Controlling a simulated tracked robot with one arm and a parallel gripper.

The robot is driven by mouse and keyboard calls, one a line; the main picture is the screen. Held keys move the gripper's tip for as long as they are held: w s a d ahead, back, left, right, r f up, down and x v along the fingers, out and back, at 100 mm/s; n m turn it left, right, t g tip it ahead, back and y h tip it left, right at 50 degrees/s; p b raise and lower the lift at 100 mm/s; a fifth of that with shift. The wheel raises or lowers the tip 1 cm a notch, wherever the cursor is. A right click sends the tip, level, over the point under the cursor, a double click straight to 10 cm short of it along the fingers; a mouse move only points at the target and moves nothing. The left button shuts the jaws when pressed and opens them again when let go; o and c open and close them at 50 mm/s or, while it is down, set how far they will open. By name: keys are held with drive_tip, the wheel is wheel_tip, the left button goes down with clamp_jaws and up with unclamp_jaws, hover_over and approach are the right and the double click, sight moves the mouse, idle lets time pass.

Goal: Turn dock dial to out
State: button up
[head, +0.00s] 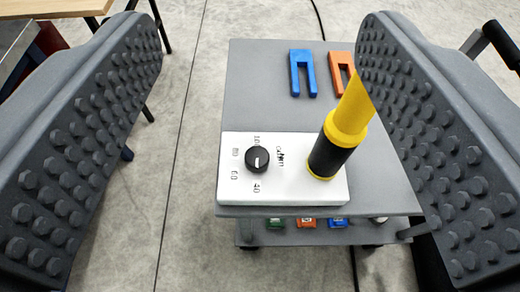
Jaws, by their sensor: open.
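The dial is a round black knob (257,159) with a short white mark, on the top of a white box (290,190). Small dark labels ring the knob; they are tilted and too small to read surely. The white mark points toward the lower part of the picture. My gripper (260,45) is open, with one studded grey jaw at each side of the picture.
A yellow and black post (333,158) rises from the box right of the knob, close to the right jaw in the picture. The box sits on a grey cart (260,75) with blue (302,72) and orange (340,70) forked pieces behind. Small coloured blocks lie on the lower shelf.

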drive_tip(key=w+a+f+n+g+p, duration=0.1)
drive_tip(key=w+f+n+g+p, duration=0.2)
drive_tip(key=w+n+p, duration=0.4)
drive_tip(key=n+g+p, duration=0.2)
drive_tip(key=n+p, duration=0.2)
drive_tip(key=p, duration=0.6)
hover_over(257, 157)
drive_tip(key=s+a, duration=0.2)
wheel_tip(257, 157, down, 4)
drive_tip(key=f+n+g+h+p, duration=0.1)
drive_tip(key=f+n+g+p, duration=0.1)
drive_tip(key=f+n+p, duration=0.3)
drive_tip(key=w+d+f+n+g+h+p, duration=0.1)
drive_tip(key=f+n+g+p, duration=0.1)
drive_tip(key=f+n+p, duration=0.3)
drive_tip(key=f+n+g+h+p, duration=0.1)
drive_tip(key=f+n+g+p, duration=0.2)
drive_tip(key=f+p, duration=0.9)
drive_tip(key=shift+w+d+f+n, duration=0.2)
drive_tip(key=shift+f+n, duration=0.2)
drive_tip(key=shift+n, duration=0.3)
drive_tip(key=shift+w+d+f+n, duration=0.15)
drive_tip(key=shift+f+n, duration=0.2)
drive_tip(key=shift+n, duration=0.35)
drive_tip(key=shift+a, duration=0.1)
drive_tip(key=c, duration=1)
